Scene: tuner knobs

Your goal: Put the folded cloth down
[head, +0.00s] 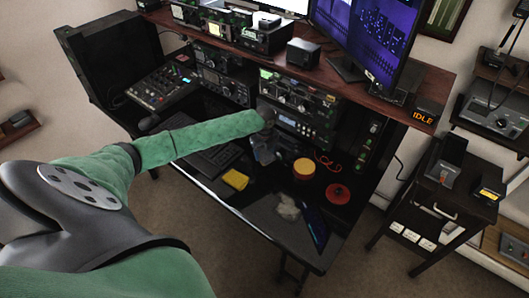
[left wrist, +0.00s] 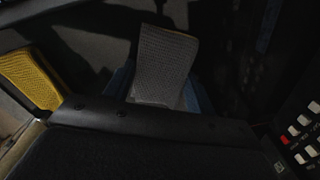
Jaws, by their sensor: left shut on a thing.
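My left gripper (head: 266,138) is at the end of the green-sleeved arm, over the back middle of the desk. It is shut on the folded cloth (head: 262,154), a small grey-blue piece below the wrist. I cannot tell whether the cloth touches the desk. My right gripper is not in view.
A yellow textured pad (head: 235,179) lies left of the cloth on the dark desk (head: 262,212). A yellow-orange round thing (head: 304,169), a red disc (head: 338,193) and a crumpled pale thing (head: 288,207) lie to the right. Radio units (head: 300,95) stand behind.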

